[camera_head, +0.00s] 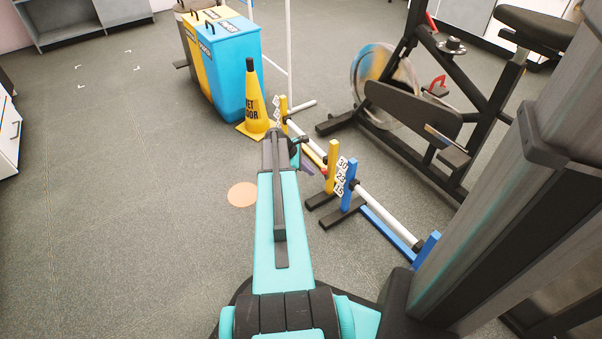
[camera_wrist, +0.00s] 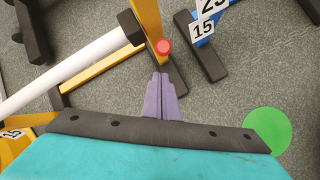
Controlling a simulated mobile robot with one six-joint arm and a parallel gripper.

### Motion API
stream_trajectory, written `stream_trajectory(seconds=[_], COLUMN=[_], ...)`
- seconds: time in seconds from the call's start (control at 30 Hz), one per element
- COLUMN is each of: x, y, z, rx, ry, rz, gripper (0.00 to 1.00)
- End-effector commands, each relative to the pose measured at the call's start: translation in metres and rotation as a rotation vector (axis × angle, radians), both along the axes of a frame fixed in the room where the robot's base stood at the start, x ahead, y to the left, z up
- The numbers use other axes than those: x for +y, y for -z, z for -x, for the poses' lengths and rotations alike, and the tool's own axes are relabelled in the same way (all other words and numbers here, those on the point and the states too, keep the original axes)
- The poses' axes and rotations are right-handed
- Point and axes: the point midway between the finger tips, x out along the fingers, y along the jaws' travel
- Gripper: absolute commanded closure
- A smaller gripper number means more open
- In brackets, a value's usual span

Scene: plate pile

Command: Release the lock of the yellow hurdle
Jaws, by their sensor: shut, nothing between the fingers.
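The yellow hurdle stands on the floor in the head view, with its near post (camera_head: 332,165) and far post (camera_head: 284,104) joined by a white bar. In the wrist view its near yellow post (camera_wrist: 147,18) carries a red round knob (camera_wrist: 163,47), and the white bar (camera_wrist: 68,74) runs off to the left. My gripper (camera_wrist: 161,77) has purple fingers that are pressed together and empty. The fingertips point at the red knob and sit just below it in the picture; I see no clear contact. In the head view my gripper (camera_head: 307,166) is partly hidden by my arm.
A blue hurdle (camera_head: 350,185) with number cards stands close to the near yellow post. A wet-floor cone (camera_head: 254,105), bins (camera_head: 228,65) and an exercise bike (camera_head: 420,105) are nearby. A flat orange disc (camera_head: 242,194) lies on clear floor at left; a green disc (camera_wrist: 267,129) shows in the wrist view.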

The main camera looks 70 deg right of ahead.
Motion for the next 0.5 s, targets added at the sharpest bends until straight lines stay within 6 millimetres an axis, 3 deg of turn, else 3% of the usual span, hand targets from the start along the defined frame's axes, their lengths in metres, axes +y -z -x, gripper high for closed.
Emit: stream_trajectory(seconds=[0.2,0.5], x=[-0.004,-0.005], y=[-0.003,-0.005], z=[0.014,0.016], rx=[-0.001,0.0], ry=[0.0,-0.001], rz=[-0.001,-0.002], gripper=[1.0,1.0])
